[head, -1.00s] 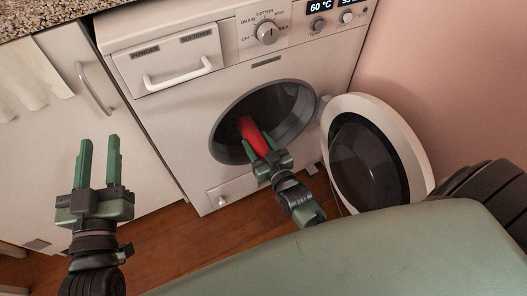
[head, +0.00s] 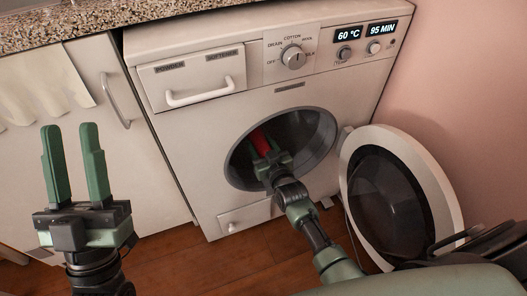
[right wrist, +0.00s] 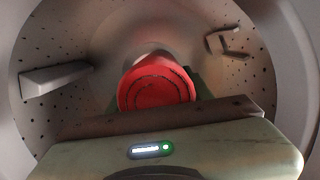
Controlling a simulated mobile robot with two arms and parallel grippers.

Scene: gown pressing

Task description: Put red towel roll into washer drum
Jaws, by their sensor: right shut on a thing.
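The red towel roll (head: 261,142) is at the washer's round opening in the head view, its far part inside. My right gripper (head: 268,160) is shut on it and reaches into the opening. In the right wrist view the roll (right wrist: 157,88) shows its spiral end, with the perforated drum wall (right wrist: 85,50) around it. The washer (head: 205,125) has its door (head: 445,195) swung open to the right. My left gripper (head: 76,165) is open and empty, raised in front of the cabinet at the left. The roll's far end is hidden.
The drum has paddles on its wall, one at the left (right wrist: 55,79) in the right wrist view. A drawer with a handle (head: 200,93) sits above the opening. A white cabinet (head: 120,165) stands to the left under a speckled countertop (head: 100,20). Wooden floor (head: 250,255) lies in front.

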